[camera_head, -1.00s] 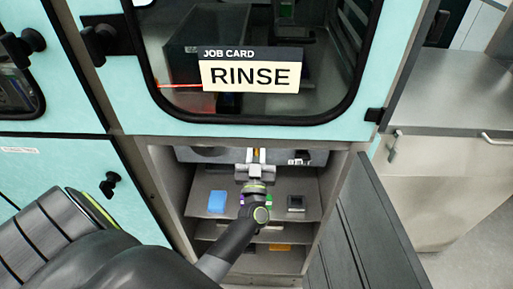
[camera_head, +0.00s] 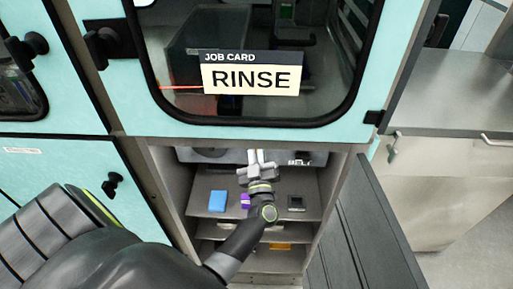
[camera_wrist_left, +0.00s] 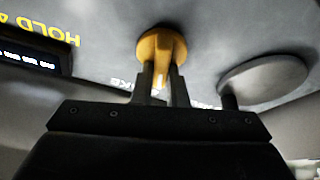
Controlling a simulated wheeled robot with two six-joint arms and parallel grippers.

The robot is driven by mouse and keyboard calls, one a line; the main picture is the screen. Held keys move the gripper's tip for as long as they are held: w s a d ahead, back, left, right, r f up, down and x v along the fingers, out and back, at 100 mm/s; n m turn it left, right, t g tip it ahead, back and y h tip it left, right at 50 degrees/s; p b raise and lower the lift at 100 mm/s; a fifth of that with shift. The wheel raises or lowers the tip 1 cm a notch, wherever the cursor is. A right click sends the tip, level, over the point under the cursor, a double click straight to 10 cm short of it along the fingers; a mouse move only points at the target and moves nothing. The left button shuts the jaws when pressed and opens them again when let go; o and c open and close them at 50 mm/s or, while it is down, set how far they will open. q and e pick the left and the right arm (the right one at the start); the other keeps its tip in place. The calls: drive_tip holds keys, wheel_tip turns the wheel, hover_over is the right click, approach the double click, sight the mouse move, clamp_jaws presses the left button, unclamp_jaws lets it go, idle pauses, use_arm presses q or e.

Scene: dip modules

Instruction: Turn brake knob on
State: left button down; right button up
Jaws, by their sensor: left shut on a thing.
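The yellow brake knob (camera_wrist_left: 161,47) shows in the left wrist view, on the underside of a grey panel (camera_wrist_left: 110,25). My left gripper (camera_wrist_left: 162,80) is shut on the knob, with its two dark fingers either side of the knob's grip. In the head view my left gripper (camera_head: 262,160) reaches into the open cabinet below the window and is tilted. It hides the knob there. Part of the lettering beside the knob is hidden by the fingers. My right gripper is not in view.
A round grey disc (camera_wrist_left: 265,78) is right of the knob, and a small display (camera_wrist_left: 30,62) is left. Below, a shelf holds a blue block (camera_head: 217,200), a purple block (camera_head: 245,201) and a dark block (camera_head: 296,203). The cabinet door (camera_head: 365,235) hangs open at right.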

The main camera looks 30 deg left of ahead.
use_arm(q)
drive_tip(key=shift+s+a+f+n+g+p, duration=0.15)
drive_tip(key=shift+n+g+p, duration=0.7)
drive_tip(key=shift+n, duration=1.85)
drive_tip(key=shift+w+f+n+g+p, duration=0.1)
drive_tip(key=shift+n+g+p, duration=0.2)
drive_tip(key=shift+n+g, duration=1.7)
drive_tip(key=shift+s+a+f+n+g+p, duration=0.15)
drive_tip(key=shift+n+g+p, duration=0.35)
drive_tip(key=shift+n, duration=2.9)
drive_tip(key=shift+d, duration=0.1)
drive_tip(key=c, duration=1.4)
unclamp_jaws()
drive_tip(key=shift+c, duration=0.2)
